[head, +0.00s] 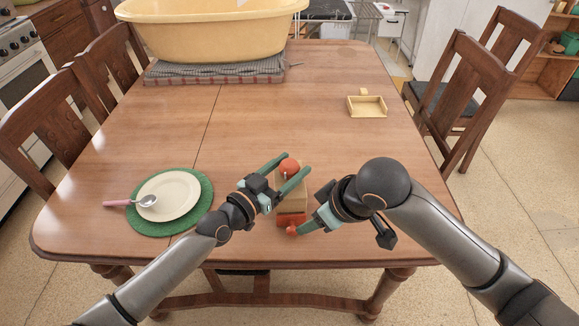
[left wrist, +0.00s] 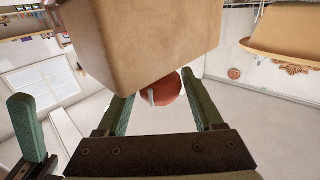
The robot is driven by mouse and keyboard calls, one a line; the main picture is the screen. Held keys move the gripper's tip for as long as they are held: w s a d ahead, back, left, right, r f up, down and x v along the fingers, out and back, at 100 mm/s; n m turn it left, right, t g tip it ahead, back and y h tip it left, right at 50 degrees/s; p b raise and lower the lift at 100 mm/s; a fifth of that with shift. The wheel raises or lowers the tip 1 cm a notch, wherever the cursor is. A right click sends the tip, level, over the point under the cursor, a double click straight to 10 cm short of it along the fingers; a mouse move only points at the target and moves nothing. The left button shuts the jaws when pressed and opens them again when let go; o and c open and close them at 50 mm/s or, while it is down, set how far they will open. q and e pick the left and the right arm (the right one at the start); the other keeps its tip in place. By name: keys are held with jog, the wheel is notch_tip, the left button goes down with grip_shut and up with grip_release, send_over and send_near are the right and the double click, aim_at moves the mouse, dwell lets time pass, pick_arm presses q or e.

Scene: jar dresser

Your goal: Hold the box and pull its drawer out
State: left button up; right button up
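The tan box (head: 291,185) stands near the table's front edge, with a red-orange drawer front (head: 291,219) low on its near side. An orange knob (head: 291,231) sticks out below. A round orange-red thing (head: 290,166) shows at the box's far end. My left gripper (head: 297,162) has its fingers spread, with this round thing between their tips.
A white plate (head: 170,197) on a green mat (head: 205,214) with a spoon (head: 130,202) lies at left. A small open yellow tray (head: 367,107) lies at back right. A large yellow tub (head: 205,35) stands on a folded cloth (head: 165,78). Mid-table is clear.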

pick_arm(q)
grip_shut()
dwell(0.3)
dwell(0.7)
